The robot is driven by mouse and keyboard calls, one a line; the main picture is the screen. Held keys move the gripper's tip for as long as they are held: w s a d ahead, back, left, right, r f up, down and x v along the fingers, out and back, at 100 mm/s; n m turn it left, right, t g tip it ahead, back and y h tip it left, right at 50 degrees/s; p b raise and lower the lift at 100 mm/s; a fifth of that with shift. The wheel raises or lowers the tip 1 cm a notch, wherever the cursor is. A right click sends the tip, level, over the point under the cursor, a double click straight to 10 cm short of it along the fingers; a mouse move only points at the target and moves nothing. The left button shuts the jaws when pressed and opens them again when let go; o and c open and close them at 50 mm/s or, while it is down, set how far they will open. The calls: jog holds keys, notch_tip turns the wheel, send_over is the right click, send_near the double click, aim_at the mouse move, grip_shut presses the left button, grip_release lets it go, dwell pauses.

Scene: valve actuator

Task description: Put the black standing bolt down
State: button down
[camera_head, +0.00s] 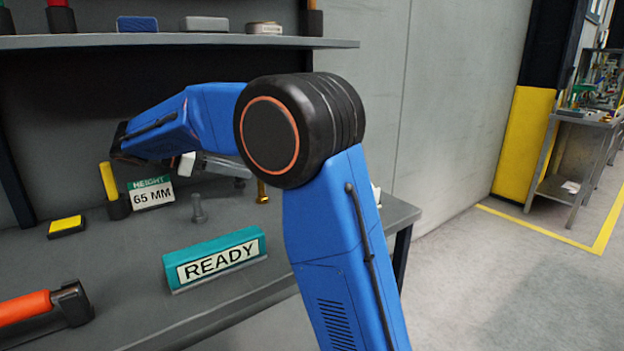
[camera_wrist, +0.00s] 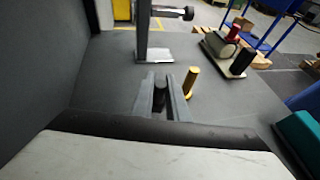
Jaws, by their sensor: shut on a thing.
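The black bolt (camera_wrist: 160,96) shows as a dark upright piece between the two grey fingers of my gripper (camera_wrist: 165,98) in the wrist view. The fingers are shut on it. Its lower end is hidden, so I cannot tell if it touches the bench. In the head view my gripper (camera_head: 226,167) is low over the bench, partly hidden behind my arm. A gold bolt (camera_wrist: 190,82) stands just right of the fingers; it also shows in the head view (camera_head: 262,192). A grey bolt (camera_head: 198,209) stands on the bench in front of the gripper.
The bench (camera_head: 120,262) holds a teal READY sign (camera_head: 215,258), a height sign (camera_head: 151,192), a yellow-topped block (camera_head: 66,227) and an orange-handled hammer (camera_head: 45,305). In the wrist view a grey post (camera_wrist: 143,38) and a tray of parts (camera_wrist: 240,72) stand beyond the fingers.

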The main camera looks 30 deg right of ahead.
jog(key=s+d, duration=0.1)
jog(key=d, duration=0.3)
jog(key=s+d, duration=0.1)
jog(key=d, duration=0.4)
jog(key=s+d, duration=0.1)
jog(key=d, duration=0.4)
jog(key=shift+s, duration=0.15)
jog(key=d, duration=0.1)
jog(key=s+d, duration=0.1)
jog(key=d, duration=0.1)
jog(key=shift+d, duration=0.25)
jog(key=shift+f, duration=0.55)
jog(key=shift+w+f, duration=0.1)
jog(key=shift+f, duration=0.1)
jog(key=shift+f, duration=0.1)
jog(key=c, duration=2)
grip_release()
jog(key=shift+a, duration=0.1)
